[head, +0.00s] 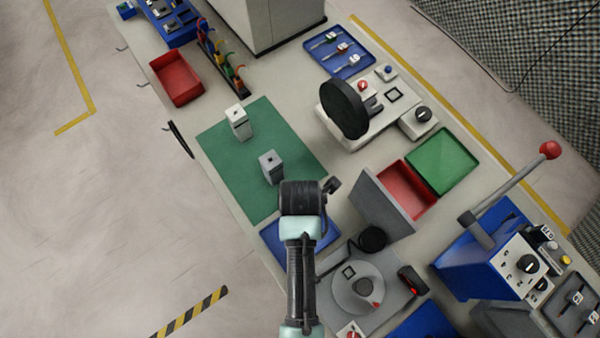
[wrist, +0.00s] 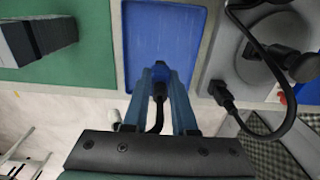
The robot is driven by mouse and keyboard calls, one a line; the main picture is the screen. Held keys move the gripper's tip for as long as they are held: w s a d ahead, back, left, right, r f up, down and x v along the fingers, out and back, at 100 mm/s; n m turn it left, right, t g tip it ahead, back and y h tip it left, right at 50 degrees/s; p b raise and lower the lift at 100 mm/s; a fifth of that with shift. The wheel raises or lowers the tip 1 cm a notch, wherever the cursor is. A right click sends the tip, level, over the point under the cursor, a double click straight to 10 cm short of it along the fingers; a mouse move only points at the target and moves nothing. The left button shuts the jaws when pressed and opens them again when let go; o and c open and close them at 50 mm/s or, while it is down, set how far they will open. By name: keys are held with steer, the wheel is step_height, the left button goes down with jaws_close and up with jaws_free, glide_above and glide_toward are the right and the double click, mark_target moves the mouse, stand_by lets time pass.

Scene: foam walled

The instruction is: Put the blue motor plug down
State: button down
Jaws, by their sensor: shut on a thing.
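My gripper (wrist: 160,80) is shut on the blue motor plug (wrist: 161,70), whose dark rear end and black cable hang between the fingers in the wrist view. The plug is over the blue tray (wrist: 188,22); I cannot tell whether it touches the tray floor. In the head view the blue tray (head: 273,238) shows at the front end of the green mat, partly covered by my arm. My fingers and the plug are hidden there behind my wrist.
The green mat (head: 222,165) bears a white block (head: 237,123) and a grey block (head: 271,166). A grey upright panel (head: 380,200) stands nearby.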

steer(key=shift+f, duration=2.5)
steer(key=shift+f, duration=0.15)
steer(key=c, duration=0.7)
jaws_free()
